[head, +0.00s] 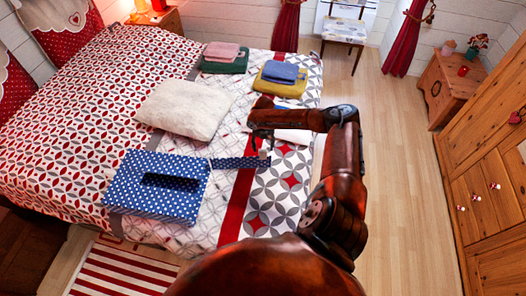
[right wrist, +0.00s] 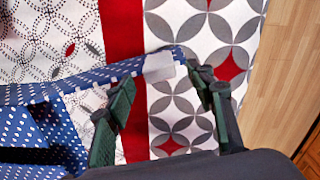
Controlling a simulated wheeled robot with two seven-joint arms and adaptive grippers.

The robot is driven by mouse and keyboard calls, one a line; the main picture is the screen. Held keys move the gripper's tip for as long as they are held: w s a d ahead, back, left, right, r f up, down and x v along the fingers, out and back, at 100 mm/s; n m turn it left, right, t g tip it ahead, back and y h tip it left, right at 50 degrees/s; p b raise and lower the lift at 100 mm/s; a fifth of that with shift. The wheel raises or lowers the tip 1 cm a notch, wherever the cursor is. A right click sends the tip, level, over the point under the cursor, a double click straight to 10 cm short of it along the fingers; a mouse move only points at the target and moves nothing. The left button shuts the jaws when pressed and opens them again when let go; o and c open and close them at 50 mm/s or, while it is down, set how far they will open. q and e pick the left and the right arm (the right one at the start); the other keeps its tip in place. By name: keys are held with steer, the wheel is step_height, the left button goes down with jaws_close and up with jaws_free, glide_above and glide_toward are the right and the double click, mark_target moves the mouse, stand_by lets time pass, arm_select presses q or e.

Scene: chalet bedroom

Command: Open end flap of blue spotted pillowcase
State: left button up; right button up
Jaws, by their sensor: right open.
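The blue pillowcase with white spots (head: 148,205) lies flat on the bed, with a dark opening (head: 170,181) on its upper face. Its end flap (head: 232,163) stretches out to the right as a narrow strip. My right gripper (head: 262,143) is above the flap's end. Its green fingers stand apart in the right wrist view (right wrist: 163,80), with the tagged end between or just beyond the tips; contact cannot be told. My left gripper is not in view.
A fluffy cream pillow (head: 186,108) lies behind the pillowcase. Folded towels in green and pink (head: 224,57) and mustard and blue (head: 281,80) lie farther back. A white item (head: 294,136) is partly hidden by my arm. Wooden floor (head: 400,190) is clear at right.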

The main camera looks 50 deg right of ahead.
step_height(320, 180, up, 8)
stand_by(0.8)
